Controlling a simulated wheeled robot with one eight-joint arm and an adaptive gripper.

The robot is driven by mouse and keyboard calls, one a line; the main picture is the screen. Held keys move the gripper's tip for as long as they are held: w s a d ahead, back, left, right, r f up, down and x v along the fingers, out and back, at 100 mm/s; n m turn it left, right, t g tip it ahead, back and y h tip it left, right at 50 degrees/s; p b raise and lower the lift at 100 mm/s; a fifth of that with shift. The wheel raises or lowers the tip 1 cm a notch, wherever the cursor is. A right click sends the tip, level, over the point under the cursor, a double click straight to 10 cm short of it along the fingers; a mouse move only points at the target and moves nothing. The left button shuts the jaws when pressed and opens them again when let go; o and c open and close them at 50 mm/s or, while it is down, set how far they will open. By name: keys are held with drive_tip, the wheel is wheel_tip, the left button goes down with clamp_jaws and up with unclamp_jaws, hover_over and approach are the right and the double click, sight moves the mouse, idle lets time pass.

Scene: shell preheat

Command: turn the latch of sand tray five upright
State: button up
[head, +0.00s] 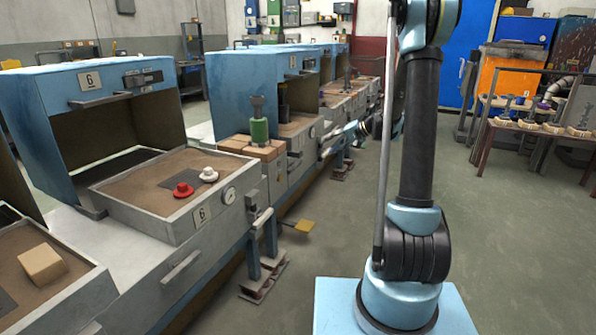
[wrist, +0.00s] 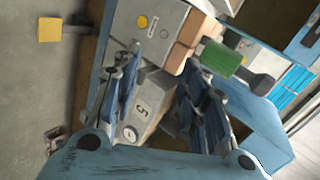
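Sand tray five shows its grey front with the "5" plate (wrist: 142,110) in the wrist view, between my gripper's fingers. In the head view, tray five (head: 312,132) is the small grey-fronted tray beyond station six, partly hidden. My gripper (wrist: 165,72) is open, with one blue finger on each side of the tray front in the picture.
A green cylinder with a grey top (head: 259,130) stands on tan blocks (head: 250,148) just before tray five. Tray six (head: 140,205) holds a red and a white knob-like piece. A yellow pedal (head: 304,227) juts out low into the aisle.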

drive_tip(key=w+f+m+t+y, duration=0.1)
drive_tip(key=w+f+y, duration=0.2)
drive_tip(key=w+f, duration=0.75)
drive_tip(key=m+t+y, duration=0.1)
drive_tip(key=y, duration=0.2)
approach(297, 167)
drive_tip(key=x, duration=0.9)
drive_tip(key=shift+a, duration=0.25)
clamp_jaws()
